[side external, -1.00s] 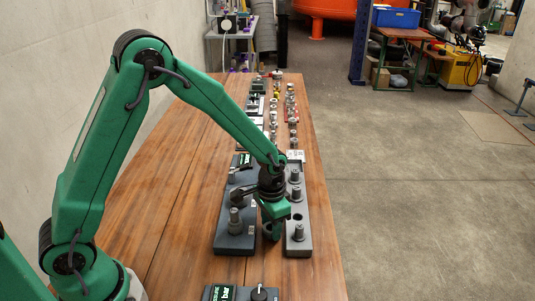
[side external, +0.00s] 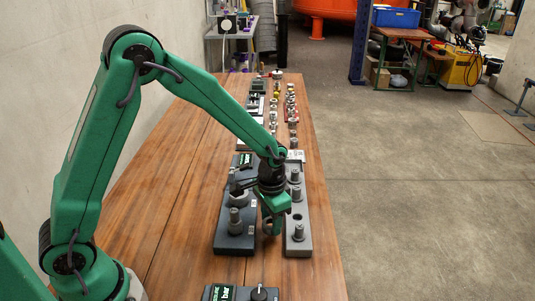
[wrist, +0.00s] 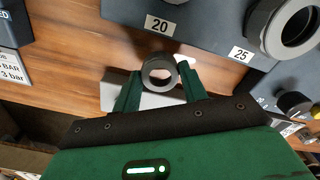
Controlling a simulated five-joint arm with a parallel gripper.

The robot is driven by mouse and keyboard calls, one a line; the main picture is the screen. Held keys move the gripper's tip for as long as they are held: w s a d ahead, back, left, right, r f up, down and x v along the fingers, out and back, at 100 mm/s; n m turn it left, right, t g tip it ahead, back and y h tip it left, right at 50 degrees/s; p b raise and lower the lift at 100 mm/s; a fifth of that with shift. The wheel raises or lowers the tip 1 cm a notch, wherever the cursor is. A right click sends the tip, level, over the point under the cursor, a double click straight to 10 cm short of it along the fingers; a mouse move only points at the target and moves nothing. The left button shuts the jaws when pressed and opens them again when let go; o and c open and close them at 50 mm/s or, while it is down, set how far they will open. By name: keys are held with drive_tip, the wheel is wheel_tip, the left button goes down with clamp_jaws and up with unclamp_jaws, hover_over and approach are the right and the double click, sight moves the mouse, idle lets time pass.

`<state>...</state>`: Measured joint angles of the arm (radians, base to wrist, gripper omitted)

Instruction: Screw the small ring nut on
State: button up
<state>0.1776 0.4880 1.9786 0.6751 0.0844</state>
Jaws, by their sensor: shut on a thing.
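My gripper (wrist: 160,85) is shut on a small grey ring nut (wrist: 148,68), which sits between the two green fingertips in the wrist view. The nut's opening faces the wrist camera. In the side external view my gripper (side external: 270,222) points down between the dark board (side external: 233,246) on the left and the grey tray (side external: 298,249) on the right. The nut is small and mostly hidden there. In the wrist view the dark board (wrist: 205,22) carries the labels 20 and 25, and a larger grey ring fitting (wrist: 257,30) is beside the 25 label.
Grey posts (side external: 235,222) stand on the dark board. Several pegs (side external: 298,232) stand on the grey tray. A labelled box (side external: 241,292) with a black knob is at the front edge. Many small fittings line the far table. The left half of the wooden table (side external: 175,200) is clear.

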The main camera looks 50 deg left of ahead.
sight(234, 210)
drive_tip(key=shift+r, duration=0.7)
drive_tip(key=shift+r, duration=1.15)
drive_tip(key=s+a+r, duration=0.1)
drive_tip(key=s+r, duration=0.1)
drive_tip(key=s+a+r, duration=0.2)
drive_tip(key=s+r, duration=0.1)
drive_tip(key=s+a+r, duration=0.2)
drive_tip(key=r, duration=0.1)
drive_tip(key=shift+s+a+r, duration=0.1)
drive_tip(key=shift+s+a, duration=0.05)
drive_tip(key=shift+s, duration=0.1)
drive_tip(key=shift+f, duration=0.25)
drive_tip(key=shift+f, duration=1.8)
drive_tip(key=shift+f, duration=1.2)
idle(1.8)
